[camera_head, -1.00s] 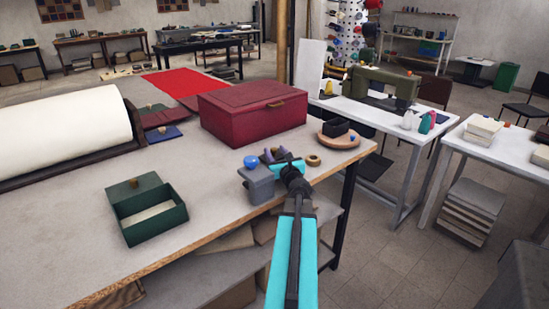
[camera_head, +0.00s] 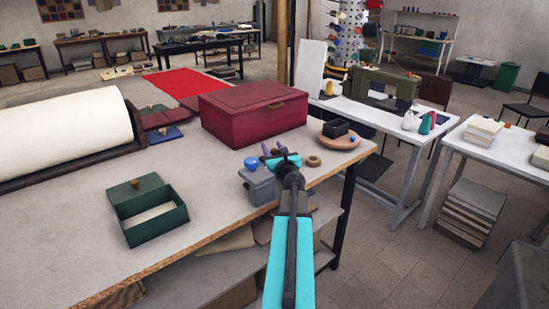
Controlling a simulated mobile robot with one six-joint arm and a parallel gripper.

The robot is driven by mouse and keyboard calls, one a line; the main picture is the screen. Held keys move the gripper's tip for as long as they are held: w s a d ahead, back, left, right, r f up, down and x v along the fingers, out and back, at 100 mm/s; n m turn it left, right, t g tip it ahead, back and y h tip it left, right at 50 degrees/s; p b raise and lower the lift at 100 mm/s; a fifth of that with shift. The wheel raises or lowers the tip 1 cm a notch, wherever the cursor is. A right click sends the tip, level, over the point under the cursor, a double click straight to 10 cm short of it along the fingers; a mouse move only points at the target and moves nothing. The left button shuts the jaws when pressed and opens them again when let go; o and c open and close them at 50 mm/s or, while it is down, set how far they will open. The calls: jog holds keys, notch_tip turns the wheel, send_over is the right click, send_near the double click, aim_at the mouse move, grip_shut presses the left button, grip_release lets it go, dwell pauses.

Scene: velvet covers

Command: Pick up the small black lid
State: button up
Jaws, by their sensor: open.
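A small black box (camera_head: 335,128) sits on a round wooden board (camera_head: 338,142) near the table's right edge. It looks open at the top, and I cannot make out a separate black lid beside it. My gripper (camera_head: 276,154) is open, over the right front part of the table, to the left of the board and apart from it. Its fingers are small and partly hidden by its own cyan body. It appears empty.
A grey box with a blue knob (camera_head: 257,184) stands just left of my gripper. A wooden ring (camera_head: 313,161) lies to its right. A large dark red box (camera_head: 253,115) stands behind. An open green box (camera_head: 150,213) is at the left front.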

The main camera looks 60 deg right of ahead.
jog(key=shift+x, duration=0.9)
grip_shut()
